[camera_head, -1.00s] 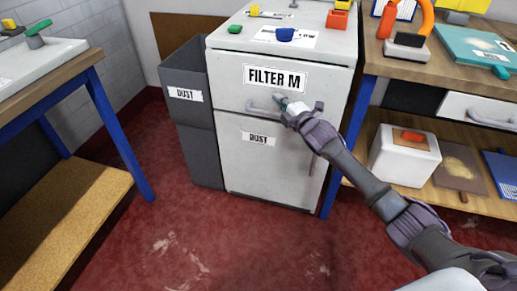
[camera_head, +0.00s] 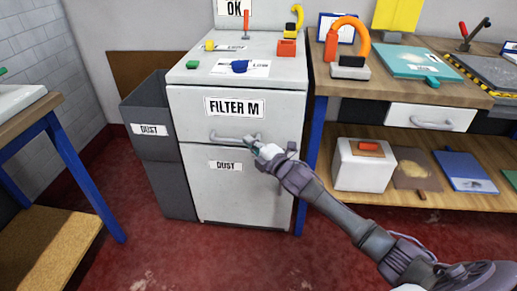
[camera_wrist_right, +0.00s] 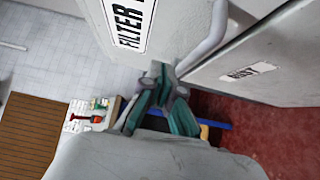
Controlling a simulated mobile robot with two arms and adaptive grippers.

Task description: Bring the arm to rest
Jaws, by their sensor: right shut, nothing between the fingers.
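My right gripper (camera_head: 257,148) is in front of the white filter cabinet (camera_head: 240,190), just below the drawer handle (camera_head: 235,138). It is shut with nothing between its fingers. In the right wrist view, the closed fingertips (camera_wrist_right: 160,75) are close to the handle (camera_wrist_right: 207,45) and not around it; whether they touch it I cannot tell. The drawer labelled "FILTER M" (camera_head: 233,107) appears closed, and so does the door labelled "DUST" (camera_head: 225,166) below it. My right arm reaches in from the lower right. My left gripper is not in view.
A grey dust bin (camera_head: 160,165) stands against the cabinet's left side. A workbench (camera_head: 400,95) with a lower shelf (camera_head: 350,195) is on the right. Another bench (camera_head: 60,110) is on the left. The red floor (camera_head: 160,260) in front is clear.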

